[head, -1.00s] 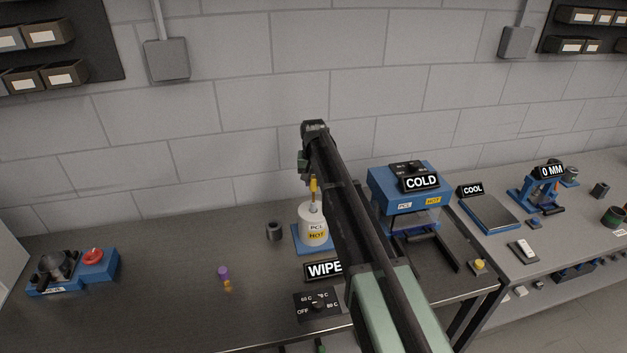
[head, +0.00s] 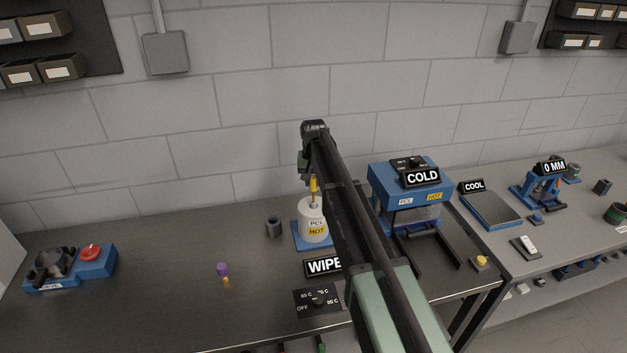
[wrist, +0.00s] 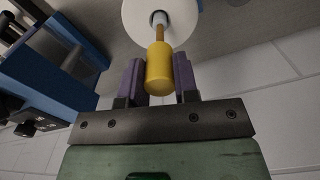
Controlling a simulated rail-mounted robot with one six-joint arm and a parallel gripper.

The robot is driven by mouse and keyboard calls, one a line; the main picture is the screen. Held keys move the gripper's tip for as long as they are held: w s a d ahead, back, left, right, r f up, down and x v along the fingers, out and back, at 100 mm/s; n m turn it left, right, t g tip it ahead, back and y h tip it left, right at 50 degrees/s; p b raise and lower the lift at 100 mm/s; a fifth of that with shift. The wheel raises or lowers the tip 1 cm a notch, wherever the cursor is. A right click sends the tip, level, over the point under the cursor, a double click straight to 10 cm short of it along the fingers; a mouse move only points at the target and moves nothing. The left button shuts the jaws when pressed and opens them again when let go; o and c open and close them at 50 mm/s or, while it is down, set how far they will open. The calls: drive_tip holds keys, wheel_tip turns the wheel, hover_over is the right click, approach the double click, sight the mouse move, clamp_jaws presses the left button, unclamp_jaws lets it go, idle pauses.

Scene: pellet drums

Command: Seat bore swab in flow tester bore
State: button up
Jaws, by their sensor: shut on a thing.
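The bore swab (head: 313,187) has a yellow handle, a thin brown shaft and a pale tip. The pale tip is at the dark bore in the white end of the flow tester (wrist: 183,20). It looks lined up with the bore; I cannot tell how deep it sits. My arm hides the fingers in the head view.
A WIPE sign (head: 322,266) and a temperature dial (head: 317,302) stand in front of the tester. A dark ring (head: 273,228) is left of it. A blue press marked COLD (head: 411,190) stands close on the right. The bench is mostly clear to the left.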

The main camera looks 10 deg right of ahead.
drive_tip(key=shift+f+b, duration=0.55)
drive_tip(key=shift+f, duration=0.1)
drive_tip(key=o, duration=1)
drive_tip(key=shift+r, duration=0.1)
